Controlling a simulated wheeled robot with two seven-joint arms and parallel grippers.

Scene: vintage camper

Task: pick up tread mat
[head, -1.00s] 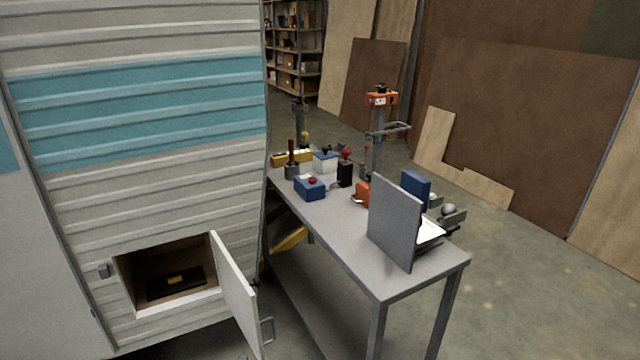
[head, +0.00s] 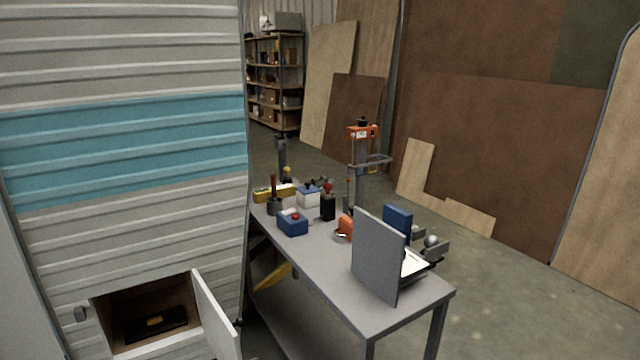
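No item is clearly recognisable as the tread mat. A flat black thing (head: 172,328) with a small yellow patch on top lies inside the open compartment (head: 187,298) low in the camper's side, in the lower left of the head view. I cannot tell whether it is the mat. The compartment's white door (head: 214,318) is swung open to the right, its lower part cut off by the picture edge. Neither of my grippers shows in the head view.
A grey workbench (head: 345,315) stands right of the camper (head: 125,235). It carries a blue box (head: 292,226), an upright grey panel (head: 375,262) and several tools. Open concrete floor (head: 520,305) lies to the right. Shelves (head: 270,90) and leaning boards line the back.

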